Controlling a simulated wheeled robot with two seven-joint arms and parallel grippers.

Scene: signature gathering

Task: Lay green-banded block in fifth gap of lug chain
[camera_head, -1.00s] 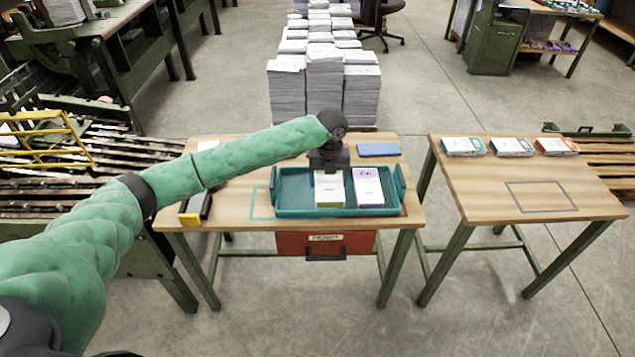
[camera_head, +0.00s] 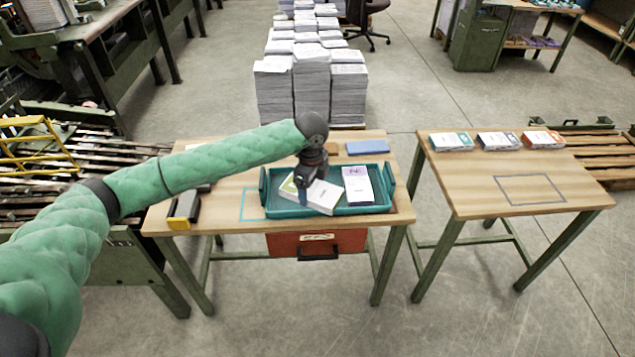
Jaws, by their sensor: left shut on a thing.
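A white block with a green band (camera_head: 321,196) is in the teal tray (camera_head: 372,209) on the middle table, turned askew and tilted. My left gripper (camera_head: 303,192) points down and is shut on it near its green end, covering part of it. A white block with a purple band (camera_head: 358,186) lies beside it on the right in the tray. A slatted, rail-like bed (camera_head: 40,170) runs along the left; I cannot tell its separate gaps or whether it is the lug chain. My right gripper is not in view.
A blue pad (camera_head: 367,147) lies behind the tray, and a yellow-and-black item (camera_head: 184,209) lies at the table's left. The right table (camera_head: 480,180) holds several blocks along its back edge and a grey outlined rectangle. Paper stacks (camera_head: 311,85) stand behind.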

